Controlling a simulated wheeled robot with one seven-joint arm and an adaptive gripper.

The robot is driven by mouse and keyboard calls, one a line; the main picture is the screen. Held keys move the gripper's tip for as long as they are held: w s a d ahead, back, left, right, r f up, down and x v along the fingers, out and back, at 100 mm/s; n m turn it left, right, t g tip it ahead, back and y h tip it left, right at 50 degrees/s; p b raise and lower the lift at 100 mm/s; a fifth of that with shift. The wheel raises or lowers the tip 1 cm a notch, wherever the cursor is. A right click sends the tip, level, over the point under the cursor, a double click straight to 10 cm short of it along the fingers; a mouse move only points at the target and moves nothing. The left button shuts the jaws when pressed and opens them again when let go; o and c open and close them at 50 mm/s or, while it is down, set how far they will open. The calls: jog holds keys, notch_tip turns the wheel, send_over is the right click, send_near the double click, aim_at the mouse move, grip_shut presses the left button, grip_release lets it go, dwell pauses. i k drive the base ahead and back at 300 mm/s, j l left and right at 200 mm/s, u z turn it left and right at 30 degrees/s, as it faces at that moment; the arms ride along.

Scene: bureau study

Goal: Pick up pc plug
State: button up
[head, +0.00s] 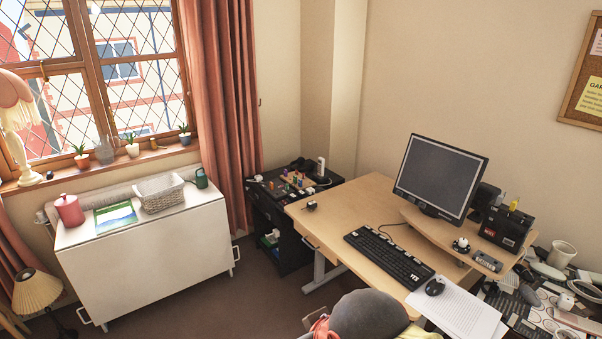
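I cannot tell for sure which item is the pc plug. A small dark item (311,205) with a pale part, perhaps a plug, lies near the left edge of the wooden desk (345,200). A small black and white plug-like item (461,245) sits on the raised wooden shelf (430,228) below the monitor. Another small white plug-like item (566,301) lies among the clutter at the lower right. My gripper is not in view.
The desk holds a monitor (437,178), keyboard (389,259), mouse (435,286) and papers (465,314). A grey rounded object (368,318) stands before it. A dark cabinet (290,235) stands left of the desk, then a white cabinet (150,258). Carpet (250,295) is clear between.

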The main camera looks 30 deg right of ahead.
aim_at(312, 204)
jog(key=i+l+z, duration=0.4)
jog(key=i, duration=1)
jog(key=i+j+z, duration=0.25)
jog(key=i+z, duration=0.15)
jog(key=i, duration=0.95)
